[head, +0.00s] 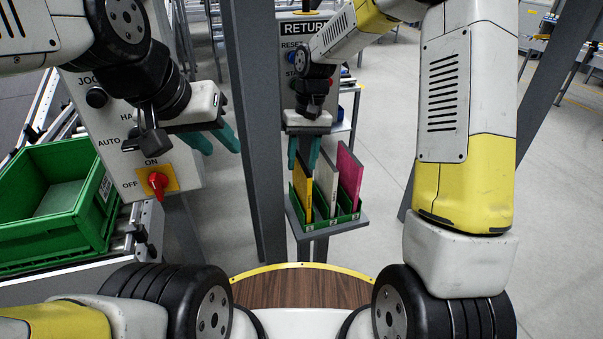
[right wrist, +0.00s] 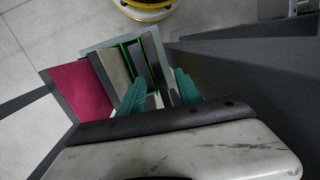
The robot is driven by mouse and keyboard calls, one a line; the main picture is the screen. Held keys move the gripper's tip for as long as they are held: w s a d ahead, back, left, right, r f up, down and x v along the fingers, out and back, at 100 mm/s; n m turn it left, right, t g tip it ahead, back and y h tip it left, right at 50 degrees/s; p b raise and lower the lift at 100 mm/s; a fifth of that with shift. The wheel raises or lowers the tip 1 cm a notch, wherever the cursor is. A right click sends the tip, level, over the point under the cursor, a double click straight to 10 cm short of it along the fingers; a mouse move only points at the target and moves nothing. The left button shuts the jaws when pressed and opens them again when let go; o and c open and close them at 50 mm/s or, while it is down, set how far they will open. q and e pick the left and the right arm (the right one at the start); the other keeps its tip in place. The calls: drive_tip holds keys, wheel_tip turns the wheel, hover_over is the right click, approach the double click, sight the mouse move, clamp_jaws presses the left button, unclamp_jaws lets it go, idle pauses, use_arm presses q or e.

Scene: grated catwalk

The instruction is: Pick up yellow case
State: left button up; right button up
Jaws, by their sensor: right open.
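The yellow case (head: 304,188) stands upright, leaning slightly, in the leftmost part of a green rack (head: 330,224) in the head view. My right gripper (head: 302,158) is above the rack, pointing down, its teal fingers apart on either side of the yellow case's upper end. In the right wrist view the right gripper (right wrist: 160,92) is open over the rack (right wrist: 128,42); the case's yellow face is not clear there. My left gripper (head: 219,141) is open and empty in front of the switch panel, well left of the rack.
A pale case (head: 327,190) and a magenta case (head: 349,176) stand right of the yellow one. A grey shelf (head: 345,229) carries the rack. A grey post (head: 257,130) rises just left. A green crate (head: 85,242) and a panel with a red switch (head: 157,184) are at left.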

clamp_jaws()
idle(1.3)
